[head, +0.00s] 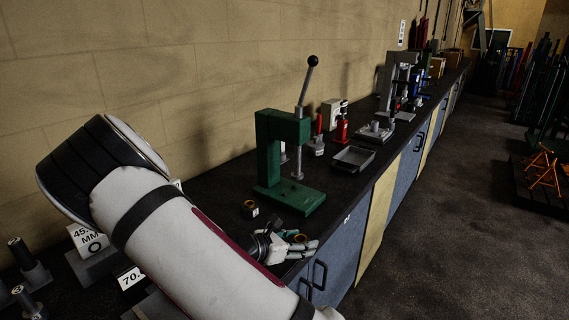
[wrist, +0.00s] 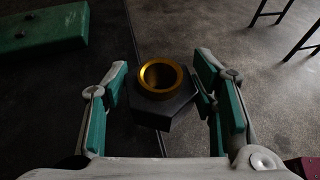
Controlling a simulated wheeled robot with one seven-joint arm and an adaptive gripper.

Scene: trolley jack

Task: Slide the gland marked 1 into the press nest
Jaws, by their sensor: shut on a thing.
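My gripper (wrist: 162,75) is shut on a dark gland (wrist: 165,113) with a gold ring on top, held between its green-padded fingers. In the head view the gripper (head: 303,243) is low at the bench's front edge, and the held gland's gold ring (head: 299,238) shows there. No number is readable on it. A second dark gland (head: 250,210) with a white label stands on the bench, left of the press; its mark is too small to read. The green arbor press (head: 283,130) stands behind my gripper. Its base (head: 292,196) also shows in the wrist view (wrist: 40,27). I cannot make out the nest.
A grey tray (head: 353,158) and a red bottle jack (head: 341,131) stand beyond the press. Grey blocks and posts with size cards (head: 90,240) are at the lower left. The bench front edge runs beneath the held gland in the wrist view, with open floor to the right.

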